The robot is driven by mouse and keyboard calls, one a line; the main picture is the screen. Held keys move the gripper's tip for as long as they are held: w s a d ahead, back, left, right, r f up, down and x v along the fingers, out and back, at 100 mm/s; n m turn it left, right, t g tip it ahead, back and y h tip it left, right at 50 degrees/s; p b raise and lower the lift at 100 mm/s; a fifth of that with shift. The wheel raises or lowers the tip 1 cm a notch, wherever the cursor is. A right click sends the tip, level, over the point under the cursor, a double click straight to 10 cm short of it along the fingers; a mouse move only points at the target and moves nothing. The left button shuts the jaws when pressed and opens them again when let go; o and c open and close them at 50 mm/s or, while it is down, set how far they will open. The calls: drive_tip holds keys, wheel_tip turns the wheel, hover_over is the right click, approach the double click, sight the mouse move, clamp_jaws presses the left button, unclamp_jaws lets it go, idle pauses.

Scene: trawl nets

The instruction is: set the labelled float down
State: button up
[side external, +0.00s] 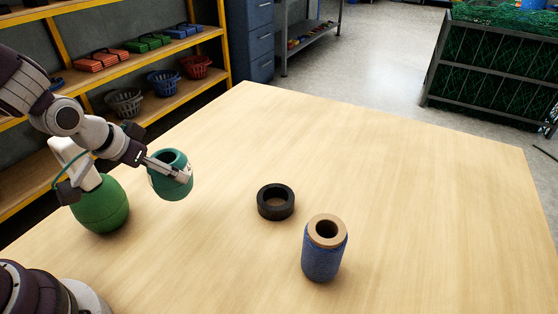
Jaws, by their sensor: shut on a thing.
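A teal, hollow float (172,187) with a wide round opening on top is in my gripper (180,172), near the left part of the table. The float is slightly tilted. I cannot tell surely how far its base is above the wooden table (400,200).
A black ring (276,202) and a blue twine spool (324,255) stand at the middle. The table's right and far parts are clear. Shelves (150,100) stand behind left.

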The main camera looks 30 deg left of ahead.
drive_tip(key=w, duration=0.5)
drive_tip(key=w+f, duration=0.1)
drive_tip(key=w, duration=0.9)
drive_tip(key=shift+w+a+f, duration=0.2)
drive_tip(key=shift+a+f, duration=0.1)
drive_tip(key=shift+a, duration=0.05)
drive_tip(key=shift+f, duration=1.65)
drive_tip(key=shift+s+f, duration=0.1)
drive_tip(key=o, duration=1.2)
